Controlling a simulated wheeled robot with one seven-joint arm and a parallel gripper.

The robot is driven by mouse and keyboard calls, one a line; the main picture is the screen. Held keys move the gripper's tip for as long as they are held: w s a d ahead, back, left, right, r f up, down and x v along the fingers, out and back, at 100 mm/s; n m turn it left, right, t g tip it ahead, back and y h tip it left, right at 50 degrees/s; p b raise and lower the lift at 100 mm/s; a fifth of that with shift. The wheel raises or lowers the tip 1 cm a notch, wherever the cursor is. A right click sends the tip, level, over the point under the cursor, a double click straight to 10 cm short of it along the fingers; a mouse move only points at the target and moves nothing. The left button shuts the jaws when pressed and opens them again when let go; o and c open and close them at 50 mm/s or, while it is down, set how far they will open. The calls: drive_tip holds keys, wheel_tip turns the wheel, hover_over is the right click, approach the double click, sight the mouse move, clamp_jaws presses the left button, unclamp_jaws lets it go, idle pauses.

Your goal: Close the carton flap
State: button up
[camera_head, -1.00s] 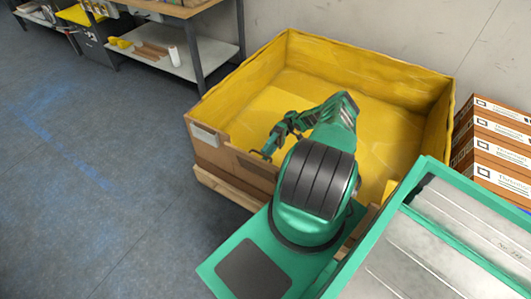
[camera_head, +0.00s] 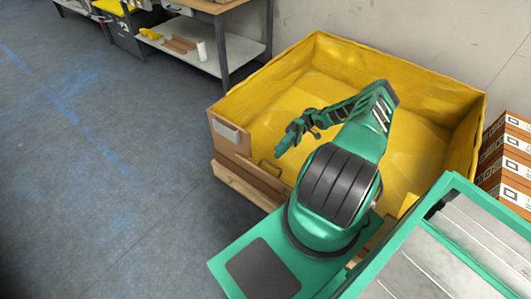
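The carton (camera_head: 230,137) is a large brown box with a yellow lining, standing on a wooden pallet. Its front wall is tall at the left corner, with a pale label, and lower to the right. At this lower stretch I see a brown panel with a loop-like handle (camera_head: 270,168); whether this is the flap is unclear. My gripper (camera_head: 284,147) is just above and behind this panel, tilted down to the left, and appears apart from it. Its fingers are too small to tell if open or shut. My arm hides the right part of the front wall.
A workbench (camera_head: 233,58) with a lower shelf stands behind at the upper left. Stacked brown and white boxes (camera_head: 512,165) are right of the carton. A grey wall (camera_head: 420,40) is behind it. The floor (camera_head: 110,180) at the left is clear.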

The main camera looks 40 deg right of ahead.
drive_tip(key=a+r, duration=0.5)
drive_tip(key=a, duration=0.3)
drive_tip(key=shift+s, duration=0.35)
